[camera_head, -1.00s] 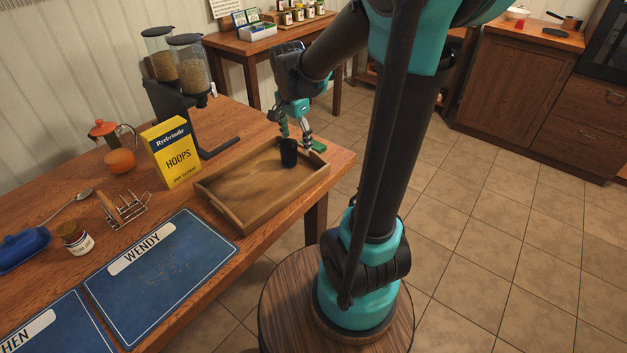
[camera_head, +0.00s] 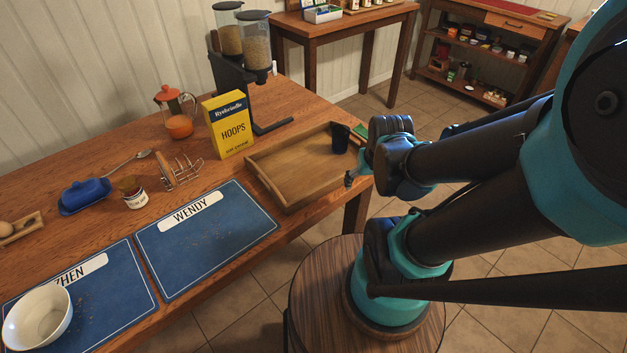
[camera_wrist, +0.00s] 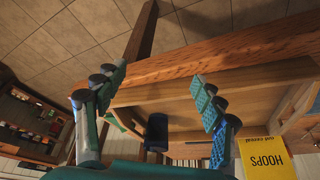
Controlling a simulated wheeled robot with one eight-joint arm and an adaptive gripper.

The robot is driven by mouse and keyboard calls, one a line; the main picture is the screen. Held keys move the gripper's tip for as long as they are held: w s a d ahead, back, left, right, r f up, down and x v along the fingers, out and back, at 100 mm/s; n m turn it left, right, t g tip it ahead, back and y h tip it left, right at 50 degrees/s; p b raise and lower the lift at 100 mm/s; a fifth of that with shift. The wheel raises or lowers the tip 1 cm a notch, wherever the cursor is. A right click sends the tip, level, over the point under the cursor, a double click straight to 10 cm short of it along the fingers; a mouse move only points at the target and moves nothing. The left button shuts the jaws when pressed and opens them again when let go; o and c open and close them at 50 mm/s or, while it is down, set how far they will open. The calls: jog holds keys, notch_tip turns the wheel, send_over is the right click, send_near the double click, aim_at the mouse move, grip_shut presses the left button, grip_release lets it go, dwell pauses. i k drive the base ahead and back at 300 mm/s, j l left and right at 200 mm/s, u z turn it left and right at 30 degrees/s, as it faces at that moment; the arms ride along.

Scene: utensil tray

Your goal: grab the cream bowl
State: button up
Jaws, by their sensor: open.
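The cream bowl (camera_head: 38,318) sits at the bottom left of the head view, on the near-left blue placemat (camera_head: 104,292) whose name label it partly covers. It is upright and looks empty. It does not show in the wrist view. My gripper (camera_head: 352,178) is at the right end of the wooden tray (camera_head: 268,194), far to the right of the bowl, and partly hidden by my arm. In the wrist view my gripper (camera_wrist: 163,98) has its fingers spread wide with nothing held between them. A dark cup (camera_wrist: 157,132) stands in the tray beyond the fingers.
The dark cup (camera_head: 340,138) is in the tray's far right corner. A second placemat (camera_head: 206,240) lies clear.

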aim_at(44, 314)
jog(key=l+u, duration=0.1)
jog(key=u, duration=0.65)
jog(key=j+u, duration=0.1)
jog(key=u, duration=1.6)
